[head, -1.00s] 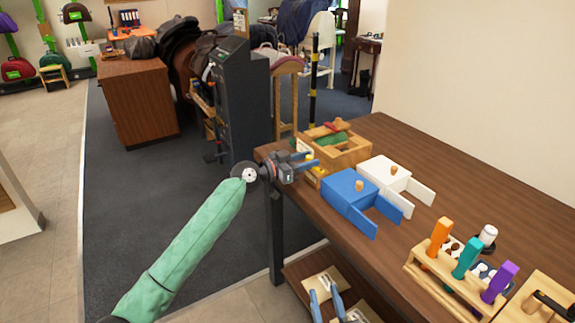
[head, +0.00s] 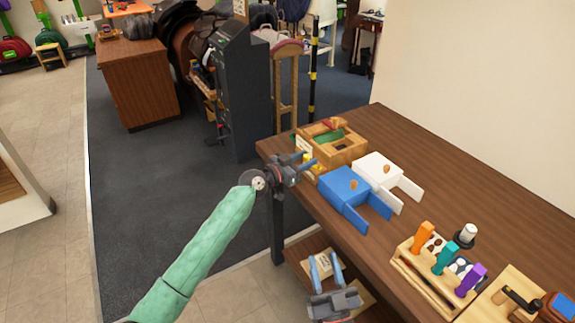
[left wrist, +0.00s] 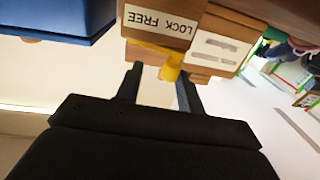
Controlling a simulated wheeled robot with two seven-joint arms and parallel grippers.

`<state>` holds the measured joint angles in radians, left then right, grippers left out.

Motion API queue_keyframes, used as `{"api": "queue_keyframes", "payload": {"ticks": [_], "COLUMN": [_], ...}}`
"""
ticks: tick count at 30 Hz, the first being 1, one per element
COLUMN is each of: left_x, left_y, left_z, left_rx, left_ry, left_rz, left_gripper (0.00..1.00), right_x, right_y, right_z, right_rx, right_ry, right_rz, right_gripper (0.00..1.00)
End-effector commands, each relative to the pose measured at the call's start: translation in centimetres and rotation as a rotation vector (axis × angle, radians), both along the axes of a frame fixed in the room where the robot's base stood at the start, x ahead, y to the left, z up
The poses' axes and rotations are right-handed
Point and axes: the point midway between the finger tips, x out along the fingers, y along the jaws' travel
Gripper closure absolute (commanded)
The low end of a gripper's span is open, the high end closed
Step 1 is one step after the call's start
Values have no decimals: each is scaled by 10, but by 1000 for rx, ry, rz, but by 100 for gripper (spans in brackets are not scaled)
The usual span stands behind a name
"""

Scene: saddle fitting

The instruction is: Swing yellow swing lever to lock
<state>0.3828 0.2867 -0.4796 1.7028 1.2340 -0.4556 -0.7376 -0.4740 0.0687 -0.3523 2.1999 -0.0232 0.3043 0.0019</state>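The yellow swing lever (left wrist: 173,66) hangs from the wooden box, beside a label (left wrist: 160,20) reading LOCK and FREE, in the left wrist view. My left gripper (head: 309,160) is at the table's left edge, by that box. In the left wrist view its fingers (left wrist: 159,80) are apart, with the lever's end between their tips, nearer the right finger. Contact cannot be told. My right gripper (head: 326,257) is open and empty, low beside the table.
A blue box (head: 340,184) and a white box (head: 374,166) with open flaps stand close to the wooden box. A rack (head: 425,278) with orange, teal and purple handles stands nearer. The table (head: 480,195) is clear along its back right. A lower shelf lies beneath.

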Motion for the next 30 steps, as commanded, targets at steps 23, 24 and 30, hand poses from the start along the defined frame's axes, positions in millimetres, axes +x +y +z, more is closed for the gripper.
{"api": "queue_keyframes", "payload": {"ticks": [23, 24, 30], "left_x": [-7, -7, -10], "left_y": [-1, -1, 0], "left_z": [4, 4, 1], "left_rx": [-1, -1, -1], "left_ry": [3, 3, 2], "left_rz": [134, 140, 167], "left_gripper": [63, 63, 63], "right_x": [0, 0, 0], "right_y": [0, 0, 0], "right_z": [87, 90, 102], "right_rx": [0, 0, 0], "right_ry": [0, 0, 0], "right_rz": [0, 0, 0], "right_gripper": [64, 64, 64]}}
